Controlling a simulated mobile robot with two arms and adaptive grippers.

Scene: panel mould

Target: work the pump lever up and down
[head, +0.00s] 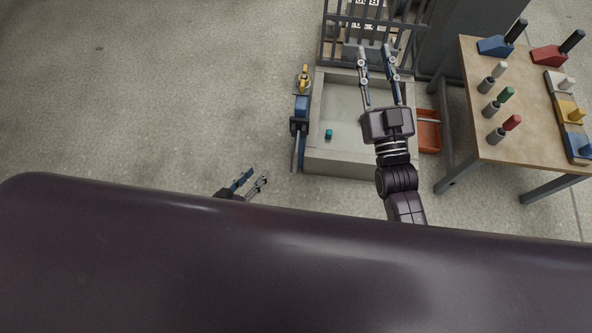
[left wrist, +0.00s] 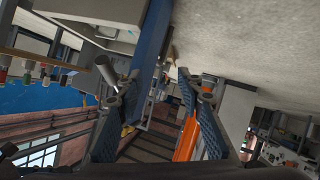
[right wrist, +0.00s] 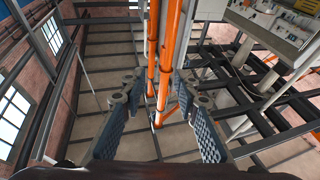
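A blue pump-like unit (head: 301,107) with a black block stands against the left outer side of the grey mould. A thin blue-grey bar (head: 298,152), perhaps the lever, runs from it towards me. My left gripper (head: 254,181) is open and empty, left of the bar's near end and apart from it. In the left wrist view, a blue bar (left wrist: 151,38) shows beyond the open fingers; I cannot tell if it is the lever. My right gripper (head: 376,54) is open and empty over the far part of the mould. Its spread fingers also show in the right wrist view (right wrist: 163,112).
The grey mould (head: 348,161) holds a small teal block (head: 329,133). A yellow part (head: 304,77) sits beyond the pump. A barred rack (head: 336,36) stands behind, an orange-red bin (head: 430,130) to the right. A wooden table (head: 525,106) holds several tools. Floor at left is clear.

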